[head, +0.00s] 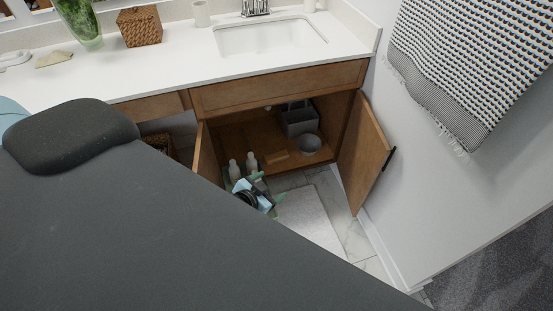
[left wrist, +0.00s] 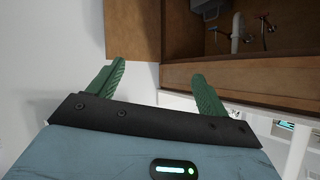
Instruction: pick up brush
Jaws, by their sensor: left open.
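My left gripper (head: 266,187) is in front of the open cabinet under the sink, low over the floor. In the left wrist view its two green fingers (left wrist: 157,85) are wide apart, with nothing between them. I cannot pick out a brush for certain in either view. A small tan object (head: 277,157) lies on the cabinet floor (head: 232,138), but it is too small to tell what it is. A grey caddy (head: 299,120) and a grey bowl (head: 309,144) stand inside at the right. My right gripper is not in view.
Two pale bottles (head: 251,162) stand near the cabinet's front left, close to my left gripper. The right cabinet door (head: 364,155) stands open, and the left door (head: 207,155) too. A light mat (head: 312,218) lies on the tiles. The white counter (head: 165,72) is above.

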